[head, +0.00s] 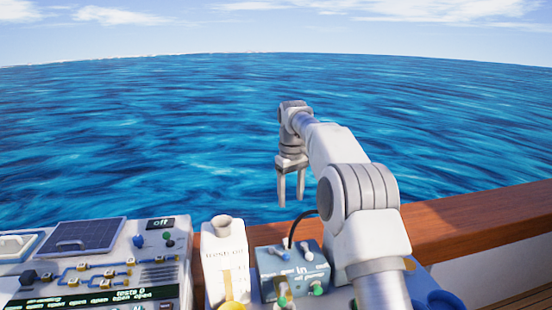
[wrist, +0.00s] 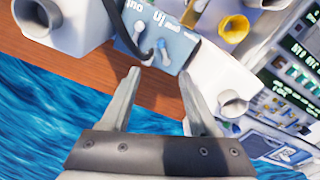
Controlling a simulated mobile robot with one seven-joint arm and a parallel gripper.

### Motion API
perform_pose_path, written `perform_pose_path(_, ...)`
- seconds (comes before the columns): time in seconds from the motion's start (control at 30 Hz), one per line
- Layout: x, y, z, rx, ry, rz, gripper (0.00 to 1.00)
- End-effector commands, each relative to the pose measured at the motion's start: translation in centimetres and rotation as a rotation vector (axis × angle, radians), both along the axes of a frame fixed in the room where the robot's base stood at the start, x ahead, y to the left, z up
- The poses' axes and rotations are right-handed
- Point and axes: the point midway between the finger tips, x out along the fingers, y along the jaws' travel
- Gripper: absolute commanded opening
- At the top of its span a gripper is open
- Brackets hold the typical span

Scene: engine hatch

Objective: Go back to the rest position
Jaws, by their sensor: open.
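My gripper (head: 291,187) hangs from my raised arm in the head view, fingers pointing down, above the wooden rail and in front of the sea. The two fingers are apart with nothing between them. In the wrist view my gripper (wrist: 163,95) is also open and empty. Past its fingertips lie the wooden rail and the blue-grey box, with clear space between.
A wooden rail (head: 440,225) runs behind the equipment. A blue-grey box (head: 283,262) with levers and a black cable stands beside a white container (head: 220,250) with a spout. A control panel (head: 150,268) is at left. Open air surrounds my gripper.

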Motion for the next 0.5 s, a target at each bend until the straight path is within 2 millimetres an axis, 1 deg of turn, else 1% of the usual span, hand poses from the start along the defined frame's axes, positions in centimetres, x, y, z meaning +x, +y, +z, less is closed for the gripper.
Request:
perform_pose_path(0.03, -0.9, -0.3, 1.6, -0.001, -0.016, -0.013, 0.62)
perform_pose_path(0.2, -3.8, -1.3, 5.3, 0.002, -0.061, -0.060, 0.62)
perform_pose_path(0.37, -7.2, -2.2, 8.2, 0.005, -0.105, -0.106, 0.62)
perform_pose_path(0.5, -10.5, -3.2, 10.3, 0.010, -0.143, -0.149, 0.62)
